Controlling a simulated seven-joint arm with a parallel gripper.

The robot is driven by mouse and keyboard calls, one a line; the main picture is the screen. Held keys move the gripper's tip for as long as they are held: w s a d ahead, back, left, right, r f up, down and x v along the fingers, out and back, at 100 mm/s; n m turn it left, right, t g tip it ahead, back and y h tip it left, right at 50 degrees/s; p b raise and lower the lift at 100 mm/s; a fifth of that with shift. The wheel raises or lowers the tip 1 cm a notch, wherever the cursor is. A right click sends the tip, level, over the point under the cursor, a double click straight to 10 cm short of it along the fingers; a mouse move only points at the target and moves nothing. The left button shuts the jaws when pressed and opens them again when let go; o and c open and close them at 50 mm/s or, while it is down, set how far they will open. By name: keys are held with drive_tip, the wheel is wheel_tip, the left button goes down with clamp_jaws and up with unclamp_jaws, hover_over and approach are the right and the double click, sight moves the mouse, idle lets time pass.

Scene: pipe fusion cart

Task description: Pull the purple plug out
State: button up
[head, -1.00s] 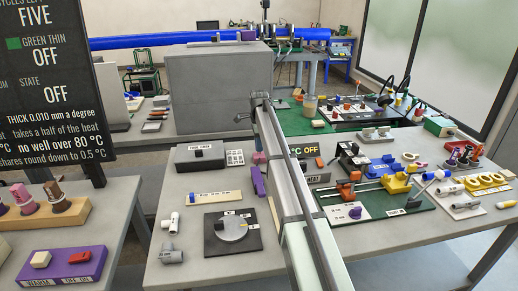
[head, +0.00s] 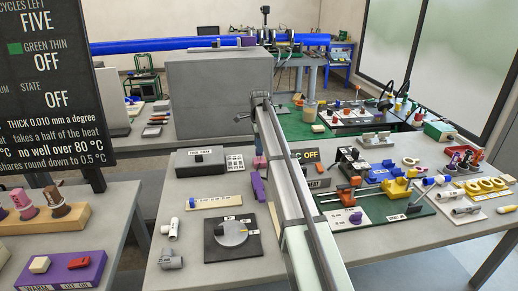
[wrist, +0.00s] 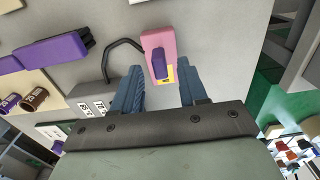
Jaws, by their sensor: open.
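A small purple plug (wrist: 158,64) sits in a pink block (wrist: 157,40) in the wrist view, with a yellow label beside it. A dark cable runs from the block toward a grey box. In the head view the pink block (head: 259,162) stands on the bench, beside my arm; I cannot make out the plug there. My gripper (wrist: 161,76) is open and empty, with one blue finger on each side of the plug's line. Whether the fingertips reach down to the plug's height I cannot tell. My gripper's fingers are hidden in the head view.
A purple bar with a black end (wrist: 52,49) lies left of the block in the wrist view. A grey box (head: 201,161), a dial plate (head: 231,253) and pipe fittings (head: 171,258) stand nearby.

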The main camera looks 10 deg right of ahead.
wheel_tip(320, 180, up, 12)
drive_tip(key=shift+f, duration=0.15)
idle(0.5)
